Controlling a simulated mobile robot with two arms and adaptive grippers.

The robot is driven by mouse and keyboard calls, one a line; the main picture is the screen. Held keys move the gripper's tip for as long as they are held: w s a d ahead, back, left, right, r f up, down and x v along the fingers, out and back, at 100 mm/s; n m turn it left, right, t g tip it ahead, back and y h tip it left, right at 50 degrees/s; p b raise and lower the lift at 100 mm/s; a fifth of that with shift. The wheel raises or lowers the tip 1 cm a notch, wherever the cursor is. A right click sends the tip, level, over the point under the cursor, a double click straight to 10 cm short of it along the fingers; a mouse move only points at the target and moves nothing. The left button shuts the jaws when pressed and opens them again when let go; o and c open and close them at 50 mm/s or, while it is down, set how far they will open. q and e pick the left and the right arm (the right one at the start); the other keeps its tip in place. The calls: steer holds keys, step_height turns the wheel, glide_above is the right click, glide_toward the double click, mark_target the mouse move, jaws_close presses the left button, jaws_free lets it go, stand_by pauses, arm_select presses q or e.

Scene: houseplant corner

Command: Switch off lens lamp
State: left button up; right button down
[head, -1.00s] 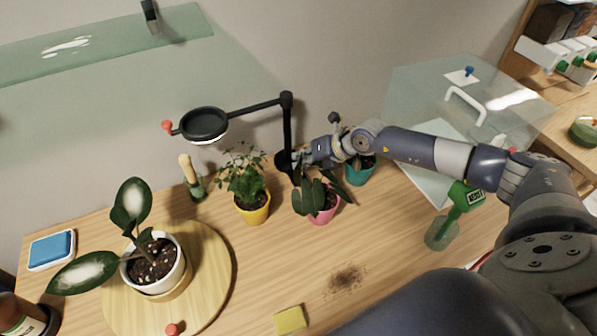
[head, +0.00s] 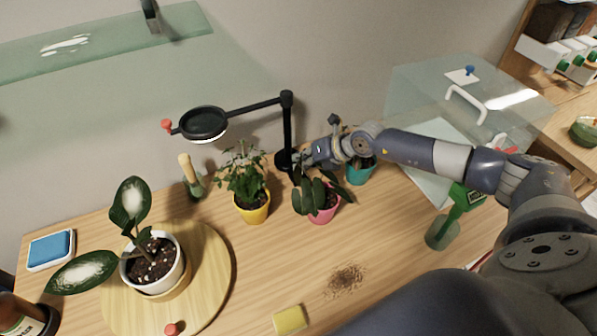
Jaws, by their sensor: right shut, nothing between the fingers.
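The black lens lamp (head: 287,125) stands at the back of the wooden table. Its round lens head (head: 204,124) reaches out to the left on a jointed arm, with a pale ring on the underside and a red knob (head: 167,126) at its left. I cannot tell clearly whether the ring is lit. My right gripper (head: 299,161) is shut and empty, close beside the lamp's base (head: 283,160), on its right. Its fingertips are small and partly hidden, so contact with the base is unclear. My left gripper is not in view.
A pink pot (head: 322,215) with leafy plant stands just below my right gripper, a teal pot (head: 359,174) behind my wrist. A yellow pot (head: 252,212) stands left of them. A white pot (head: 168,262) sits on a round wooden board (head: 219,281). A yellow sponge (head: 290,319) lies in front.

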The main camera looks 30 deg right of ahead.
steer(key=shift+f, duration=0.25)
stand_by(0.5)
steer(key=shift+r+p, duration=0.6)
steer(key=shift+r, duration=0.1)
steer(key=shift+r, duration=0.15)
step_height(320, 180, up, 6)
steer(key=p, duration=0.5)
steer(key=shift+f, duration=0.2)
